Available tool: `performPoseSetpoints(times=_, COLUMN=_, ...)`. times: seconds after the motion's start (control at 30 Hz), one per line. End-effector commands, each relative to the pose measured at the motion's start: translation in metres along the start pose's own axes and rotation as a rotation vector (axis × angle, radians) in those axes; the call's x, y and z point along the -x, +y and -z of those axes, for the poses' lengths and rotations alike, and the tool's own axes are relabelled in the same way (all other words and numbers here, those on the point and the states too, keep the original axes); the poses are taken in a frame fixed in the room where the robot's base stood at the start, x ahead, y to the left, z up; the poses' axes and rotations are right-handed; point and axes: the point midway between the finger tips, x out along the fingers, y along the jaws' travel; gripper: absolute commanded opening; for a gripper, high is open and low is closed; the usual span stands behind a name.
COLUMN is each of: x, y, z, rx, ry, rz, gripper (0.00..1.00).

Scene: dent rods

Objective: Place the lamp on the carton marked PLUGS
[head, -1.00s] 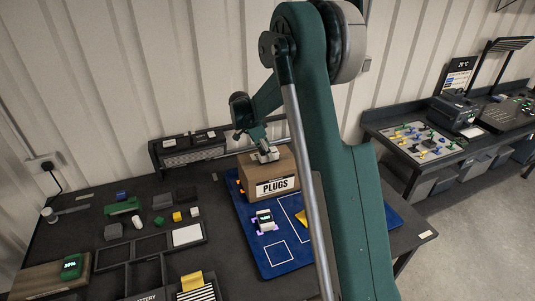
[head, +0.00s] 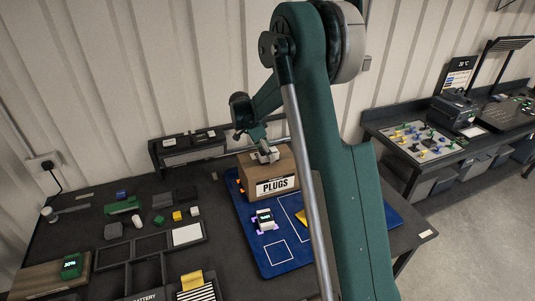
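The brown carton marked PLUGS (head: 278,186) stands upright on the blue mat (head: 277,252), its white label facing me. My gripper (head: 267,154) is over the carton's top, pointing down. A small pale grey and white object (head: 270,157) shows at the fingertips, at or just above the carton's top. It may be the lamp, but it is too small to be sure. I cannot tell whether the fingers hold it or whether it touches the carton. My arm covers the carton's right side and part of the mat.
A small white and black device with a lit display (head: 264,220) sits on the mat in front of the carton. A yellow piece (head: 301,217) lies near my arm. Dark trays (head: 147,246) and several small blocks fill the left of the table. A grey bin (head: 188,150) stands behind.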

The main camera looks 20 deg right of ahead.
Motion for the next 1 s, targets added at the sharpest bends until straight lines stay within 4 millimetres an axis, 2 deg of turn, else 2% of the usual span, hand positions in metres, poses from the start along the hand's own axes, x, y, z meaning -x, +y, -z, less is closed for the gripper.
performPoseSetpoints(times=0.27, x=0.016, y=0.000, z=0.001, rx=0.000, ry=0.000, rz=0.000, gripper=0.42)
performPoseSetpoints(times=0.8, x=0.098, y=0.000, z=0.001, rx=0.000, ry=0.000, rz=0.000, gripper=0.42)
performPoseSetpoints(times=1.0, x=0.117, y=0.000, z=0.001, rx=0.001, ry=0.000, rz=0.000, gripper=0.42)
